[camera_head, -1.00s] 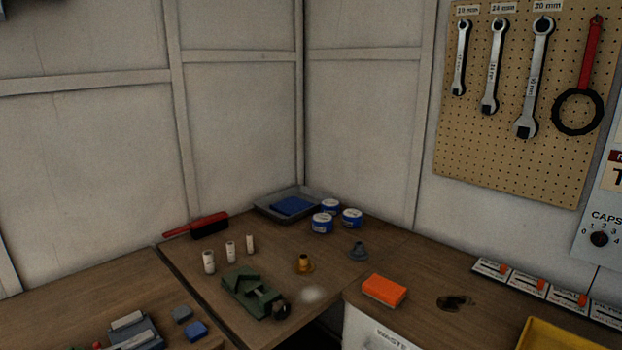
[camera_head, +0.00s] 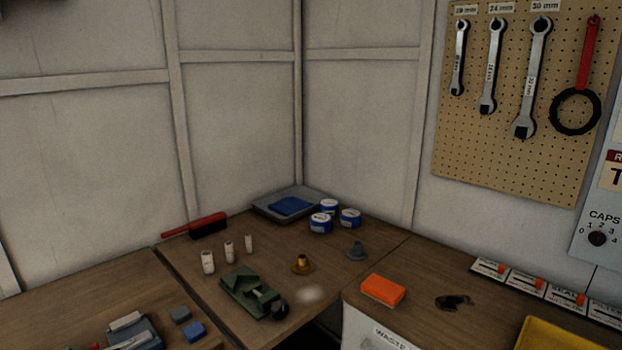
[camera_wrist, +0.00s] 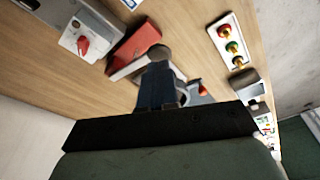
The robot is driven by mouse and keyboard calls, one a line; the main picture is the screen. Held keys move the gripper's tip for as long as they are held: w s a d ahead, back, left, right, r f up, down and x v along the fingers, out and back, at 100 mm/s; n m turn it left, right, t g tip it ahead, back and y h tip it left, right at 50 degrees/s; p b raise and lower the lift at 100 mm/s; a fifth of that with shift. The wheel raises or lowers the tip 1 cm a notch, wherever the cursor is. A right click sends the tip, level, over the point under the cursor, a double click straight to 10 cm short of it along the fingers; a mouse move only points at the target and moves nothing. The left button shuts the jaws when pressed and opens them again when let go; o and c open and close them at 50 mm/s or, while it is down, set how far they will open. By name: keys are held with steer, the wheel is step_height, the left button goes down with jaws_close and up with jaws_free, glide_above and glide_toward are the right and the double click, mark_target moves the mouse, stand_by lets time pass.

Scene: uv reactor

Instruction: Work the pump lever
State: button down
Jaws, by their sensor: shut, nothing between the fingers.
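My gripper (camera_wrist: 158,82) shows in the wrist view as dark fingers, close together and shut, with nothing seen between them. A rounded grey-brown end (camera_wrist: 160,52) shows at the tips; I cannot tell whether it is part of the fingers or a thing behind them. A red block-like thing (camera_wrist: 135,45) lies just beyond, beside a pale strip. A grey thing with an orange-red tip (camera_wrist: 200,92) is partly hidden right of the fingers. I cannot make out the pump lever for certain in either view. My gripper is not in the head view.
In the wrist view, a white box with a red knob (camera_wrist: 83,45) and a panel with coloured buttons (camera_wrist: 232,47) flank the fingers. The head view shows a green vise (camera_head: 250,291), an orange block (camera_head: 383,289), blue-white tins (camera_head: 320,223) and a yellow tray (camera_head: 560,338).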

steer(key=shift+f, duration=0.2)
steer(key=shift+f, duration=2.15)
steer(key=shift+r, duration=2.35)
